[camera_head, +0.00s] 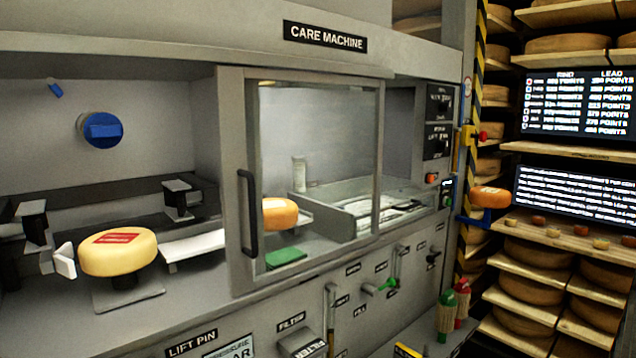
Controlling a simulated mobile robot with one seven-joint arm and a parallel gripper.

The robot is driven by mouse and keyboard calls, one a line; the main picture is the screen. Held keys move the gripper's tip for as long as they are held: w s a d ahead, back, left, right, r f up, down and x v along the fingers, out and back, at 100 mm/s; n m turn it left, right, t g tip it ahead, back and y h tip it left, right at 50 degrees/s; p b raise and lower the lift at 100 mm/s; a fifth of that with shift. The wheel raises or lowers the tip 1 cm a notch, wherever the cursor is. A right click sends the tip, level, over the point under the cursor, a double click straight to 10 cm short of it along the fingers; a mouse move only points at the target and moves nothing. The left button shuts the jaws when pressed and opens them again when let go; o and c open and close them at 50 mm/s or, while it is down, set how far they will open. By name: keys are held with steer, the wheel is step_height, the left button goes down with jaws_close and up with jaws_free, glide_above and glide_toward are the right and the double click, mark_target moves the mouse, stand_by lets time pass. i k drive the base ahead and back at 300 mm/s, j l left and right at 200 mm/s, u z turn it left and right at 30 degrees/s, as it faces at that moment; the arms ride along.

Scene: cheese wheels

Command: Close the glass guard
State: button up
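The glass guard (318,170) is a clear pane in a grey frame on the front of the care machine. It stands in front of the middle of the machine, and the left bay is uncovered. A dark upright handle (248,213) is on the left side of its frame. Behind the pane show an orange cheese wheel (280,213), a green block (285,257) and a pale cylinder. A yellow cheese wheel with a red label (118,252) sits in the open left bay. My gripper is not in view.
A blue round knob (100,130) is on the bay's back wall. Red and green bottles (447,310) stand at the lower right. Cheese shelves and two screens (578,103) fill the right side.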

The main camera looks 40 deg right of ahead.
mark_target(237, 184)
steer(key=z, duration=0.4)
steer(key=l+z, duration=0.1)
steer(key=z, duration=0.75)
steer(key=l+z, duration=0.1)
steer(key=z, duration=0.3)
steer(key=i+l+z, duration=0.1)
steer(key=i+l, duration=0.15)
